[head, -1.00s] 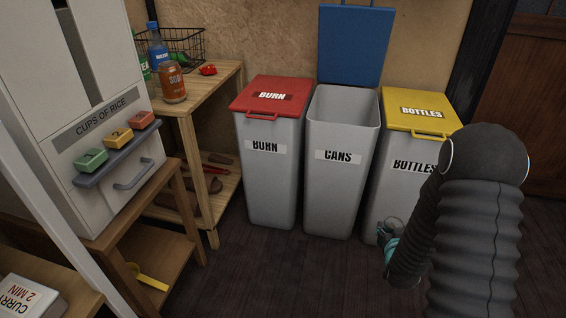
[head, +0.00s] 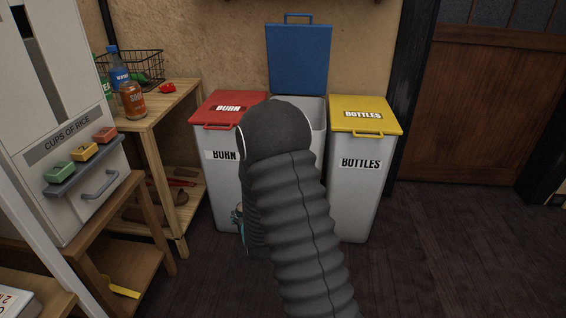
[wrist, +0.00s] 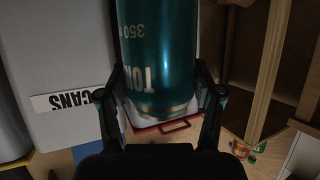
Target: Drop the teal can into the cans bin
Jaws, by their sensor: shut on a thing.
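The teal can (wrist: 158,55) is between the two fingers of my gripper (wrist: 160,92) in the wrist view, its white lettering upside down. My gripper is shut on it. In the head view my dark arm hides the can and most of the gripper; only a small part of the gripper shows low in front of the burn bin. The cans bin (head: 316,112) is grey, with its blue lid (head: 300,60) standing open. My arm covers its front and much of its mouth. Its CANS label (wrist: 68,101) shows left of the can in the wrist view.
The burn bin (head: 222,165) with a shut red lid stands left of the cans bin, and the bottles bin (head: 358,190) with a shut yellow lid stands right. A wooden shelf (head: 165,105) with bottles is further left. Floor at the right is clear.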

